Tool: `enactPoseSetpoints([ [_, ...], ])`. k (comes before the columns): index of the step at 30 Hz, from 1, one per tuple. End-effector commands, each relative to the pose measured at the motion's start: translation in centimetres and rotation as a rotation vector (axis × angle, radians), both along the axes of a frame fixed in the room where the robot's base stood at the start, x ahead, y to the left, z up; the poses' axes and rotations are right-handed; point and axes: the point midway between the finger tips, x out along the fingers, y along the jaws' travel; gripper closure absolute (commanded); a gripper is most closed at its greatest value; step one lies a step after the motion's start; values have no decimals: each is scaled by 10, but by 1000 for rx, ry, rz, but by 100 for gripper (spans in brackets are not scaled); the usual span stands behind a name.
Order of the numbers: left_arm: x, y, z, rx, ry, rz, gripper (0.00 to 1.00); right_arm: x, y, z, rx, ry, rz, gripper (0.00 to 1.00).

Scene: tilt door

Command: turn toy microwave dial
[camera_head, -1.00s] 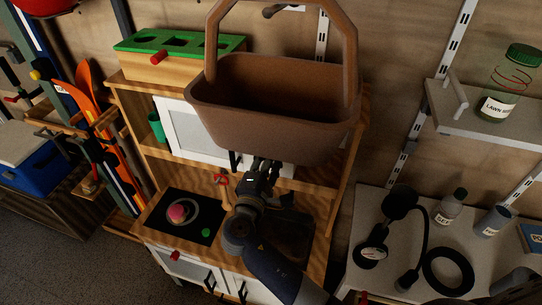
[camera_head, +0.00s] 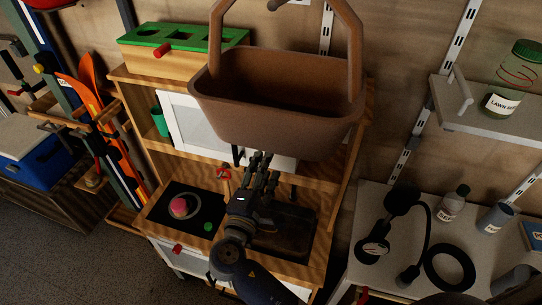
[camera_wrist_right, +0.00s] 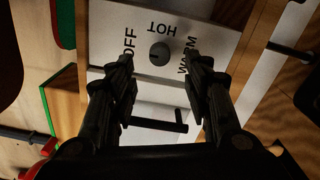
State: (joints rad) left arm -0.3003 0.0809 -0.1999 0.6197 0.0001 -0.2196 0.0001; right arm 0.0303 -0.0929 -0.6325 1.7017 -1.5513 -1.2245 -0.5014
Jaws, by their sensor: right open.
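The toy microwave (camera_head: 188,122) has a white front and sits in the shelf of the wooden play kitchen, partly hidden behind a brown basket in the head view. Its grey round dial (camera_wrist_right: 160,53) shows in the right wrist view on a white panel (camera_wrist_right: 118,20) marked OFF, HOT and WARM. A dark bar handle (camera_wrist_right: 158,122) is near the panel's edge. My right gripper (camera_head: 262,163) is open and empty; in the wrist view its fingers (camera_wrist_right: 160,72) are on either side of the dial, with no clear contact. My left gripper is not in view.
The brown basket (camera_head: 270,125) hangs in front of the upper kitchen. Below are a sink (camera_head: 285,235) and a black hob (camera_head: 165,220) with a pink item. A green-topped box (camera_head: 180,60) stands on top. A grey table with a lamp is at right.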

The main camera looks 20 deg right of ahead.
Motion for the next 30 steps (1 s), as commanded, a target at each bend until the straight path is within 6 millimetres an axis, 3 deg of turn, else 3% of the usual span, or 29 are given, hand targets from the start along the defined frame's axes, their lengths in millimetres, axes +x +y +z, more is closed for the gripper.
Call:
enactPoseSetpoints([
  [3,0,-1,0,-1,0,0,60,-20,14,-1,3,2,1,54],
  [9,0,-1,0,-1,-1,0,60,-40,27,0,1,1,0,54],
  [27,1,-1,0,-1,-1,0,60,-43,29,0,1,0,-1,54],
  [30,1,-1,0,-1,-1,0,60,-46,22,-7,33,16,-13,54],
])
